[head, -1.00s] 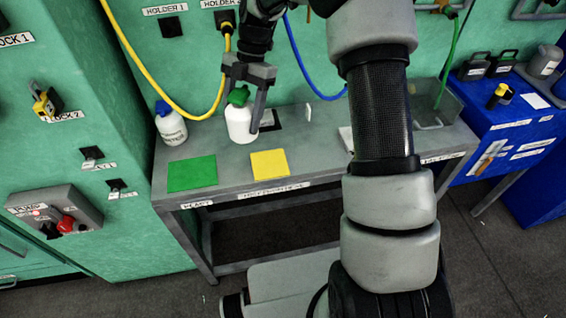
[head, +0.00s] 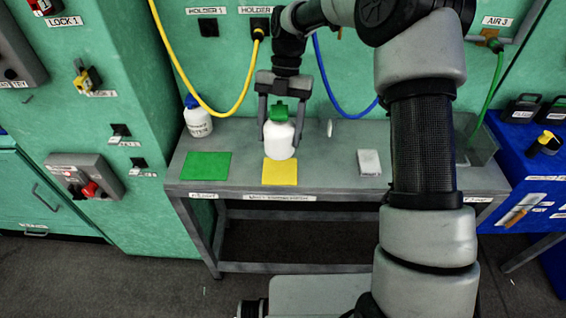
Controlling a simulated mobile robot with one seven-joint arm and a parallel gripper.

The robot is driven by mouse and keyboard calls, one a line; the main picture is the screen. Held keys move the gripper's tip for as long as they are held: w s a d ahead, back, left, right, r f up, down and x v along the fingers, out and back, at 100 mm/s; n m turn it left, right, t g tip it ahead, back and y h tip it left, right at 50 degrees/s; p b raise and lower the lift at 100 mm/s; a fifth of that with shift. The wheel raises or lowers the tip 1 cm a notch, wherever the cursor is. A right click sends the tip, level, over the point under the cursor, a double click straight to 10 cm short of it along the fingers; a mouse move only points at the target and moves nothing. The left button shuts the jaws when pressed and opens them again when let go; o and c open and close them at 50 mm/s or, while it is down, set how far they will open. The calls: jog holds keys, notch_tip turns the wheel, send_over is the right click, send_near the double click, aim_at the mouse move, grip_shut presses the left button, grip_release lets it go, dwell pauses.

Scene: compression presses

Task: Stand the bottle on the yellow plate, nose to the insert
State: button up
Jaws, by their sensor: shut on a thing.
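The white bottle with a green cap (head: 280,141) is upright between the fingers of my gripper (head: 280,132), which is shut on it. The yellow plate (head: 280,174) lies flat near the front edge of the grey bench. Which way the nose points is too small to tell. I cannot identify the insert for sure; a small white upright piece (head: 329,128) stands to the right of the bottle.
A green plate (head: 206,166) lies left of the yellow one, with a blue-capped white bottle (head: 198,120) behind it. A white block (head: 369,162) is to the right. Yellow (head: 190,90) and blue (head: 332,90) hoses hang behind. The bench (head: 325,170) is clear between plate and block.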

notch_tip(320, 180, down, 8)
jog(key=shift+f+b, duration=0.2)
jog(key=shift+b, duration=0.15)
jog(key=shift+f, duration=0.15)
jog(key=o, duration=1.3)
